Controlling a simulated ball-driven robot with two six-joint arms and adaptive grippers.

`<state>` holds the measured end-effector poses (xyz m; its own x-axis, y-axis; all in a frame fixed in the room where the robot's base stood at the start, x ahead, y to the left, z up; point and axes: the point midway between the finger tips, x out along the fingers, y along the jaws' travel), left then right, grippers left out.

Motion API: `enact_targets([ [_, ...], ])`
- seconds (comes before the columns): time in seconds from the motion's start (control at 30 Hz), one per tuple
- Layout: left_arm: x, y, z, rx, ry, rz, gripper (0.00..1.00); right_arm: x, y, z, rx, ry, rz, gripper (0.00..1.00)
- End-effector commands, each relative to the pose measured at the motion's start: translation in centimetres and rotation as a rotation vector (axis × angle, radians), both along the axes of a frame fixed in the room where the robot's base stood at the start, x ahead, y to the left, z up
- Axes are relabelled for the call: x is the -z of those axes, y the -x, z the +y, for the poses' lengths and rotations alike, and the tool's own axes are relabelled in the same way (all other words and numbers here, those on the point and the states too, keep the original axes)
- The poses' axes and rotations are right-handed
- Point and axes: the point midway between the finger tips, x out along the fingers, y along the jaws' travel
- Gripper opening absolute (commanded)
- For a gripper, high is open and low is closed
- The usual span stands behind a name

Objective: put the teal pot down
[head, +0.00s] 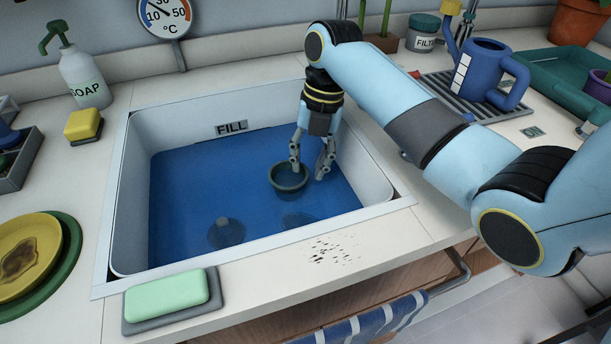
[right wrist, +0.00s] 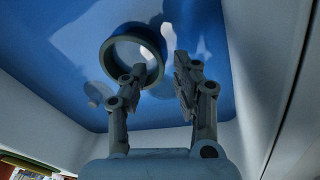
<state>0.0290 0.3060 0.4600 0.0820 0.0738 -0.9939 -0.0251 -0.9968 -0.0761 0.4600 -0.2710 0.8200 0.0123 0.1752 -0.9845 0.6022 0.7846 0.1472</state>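The teal pot (head: 289,186) is a small round dark-teal pot in the blue water of the sink, right of its middle. Its open mouth and rim (right wrist: 104,47) also show in the right wrist view. My right gripper (head: 311,172) reaches down into the sink at the pot. Its fingers are apart: one overlaps the pot's mouth and the other is outside the rim on the right. The wall lies between them with a visible gap, so the gripper (right wrist: 157,75) is not closed on it. I cannot tell whether either finger touches it. My left gripper is not in view.
The sink (head: 118,225) has raised walls and a FILL label. A green soap bar (head: 166,294) lies on a dish at the front rim. A yellow sponge (head: 83,125) and a soap bottle (head: 84,78) stand left. A blue watering can (head: 484,72) stands right, behind my right arm.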

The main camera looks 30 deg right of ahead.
Motion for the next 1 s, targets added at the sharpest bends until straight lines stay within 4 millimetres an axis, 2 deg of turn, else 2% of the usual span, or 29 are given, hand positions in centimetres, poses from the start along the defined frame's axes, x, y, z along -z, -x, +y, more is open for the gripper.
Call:
enact_targets([
  [0.03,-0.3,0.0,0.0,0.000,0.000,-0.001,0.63,-1.3,-0.1,-0.3,-0.001,0.002,-0.004,0.29],
  [0.1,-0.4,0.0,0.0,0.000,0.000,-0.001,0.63,-2.7,-0.1,-0.5,0.000,0.002,-0.004,0.29],
  [0.3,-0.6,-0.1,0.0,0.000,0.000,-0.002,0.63,-5.3,0.0,-1.0,-0.001,0.001,-0.001,0.29],
  [1.0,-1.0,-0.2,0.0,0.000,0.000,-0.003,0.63,-6.3,0.1,-1.0,0.000,-0.001,-0.001,0.29],
])
